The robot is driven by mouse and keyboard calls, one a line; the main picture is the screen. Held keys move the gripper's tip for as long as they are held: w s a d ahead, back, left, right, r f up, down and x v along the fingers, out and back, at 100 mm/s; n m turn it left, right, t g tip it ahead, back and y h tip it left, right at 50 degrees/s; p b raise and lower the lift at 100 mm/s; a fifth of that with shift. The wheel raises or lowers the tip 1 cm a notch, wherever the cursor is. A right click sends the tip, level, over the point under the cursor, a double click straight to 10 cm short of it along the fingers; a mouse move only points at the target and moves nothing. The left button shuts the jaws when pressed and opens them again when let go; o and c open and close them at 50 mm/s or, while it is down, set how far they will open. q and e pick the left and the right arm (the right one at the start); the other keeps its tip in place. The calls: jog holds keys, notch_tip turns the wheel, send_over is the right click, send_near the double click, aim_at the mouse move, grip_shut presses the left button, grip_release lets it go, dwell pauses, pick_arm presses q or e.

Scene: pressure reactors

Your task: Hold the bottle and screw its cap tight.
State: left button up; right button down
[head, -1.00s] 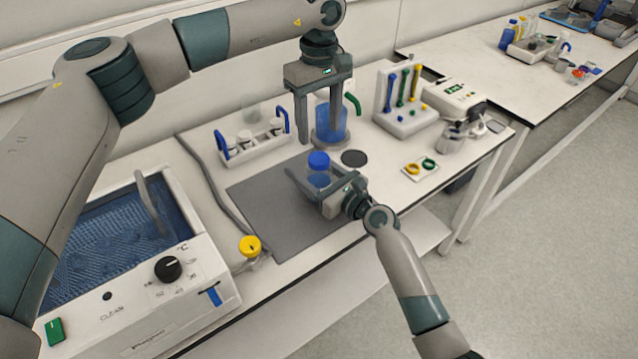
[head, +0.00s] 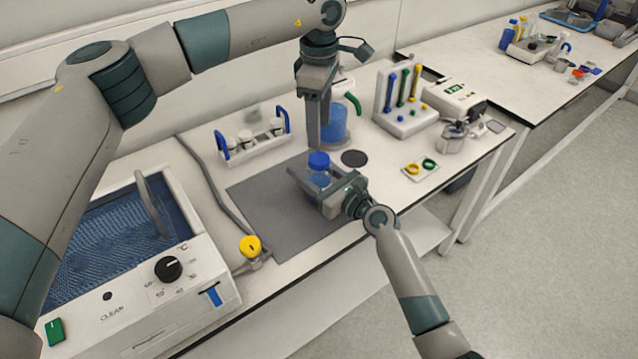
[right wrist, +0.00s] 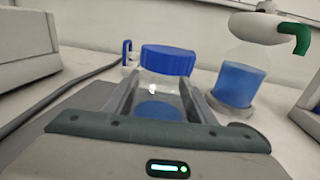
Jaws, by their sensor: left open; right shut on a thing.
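The bottle (right wrist: 160,88) is clear glass with blue contents low inside and stands upright between the fingers of my right gripper (head: 311,180). That gripper is shut on it from the front. Most of the bottle is hidden by the right gripper in the head view.
A grey mat (head: 270,222) lies under the bottle. Behind stand a blue-filled vessel (head: 335,126) and a rack with blue handles (head: 251,143). A blue bath (head: 115,240) is at left, with a yellow-capped item (head: 250,246) near the mat. A black disc (head: 354,158) lies right of the cap.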

aim_at(319, 158)
pick_arm(q)
jog(key=n, duration=1.4)
jog(key=shift+n, duration=0.3)
jog(key=n, duration=1.3)
jog(key=shift+n, duration=0.4)
jog(key=shift+f, duration=0.1)
jog(key=shift+f, duration=3.95)
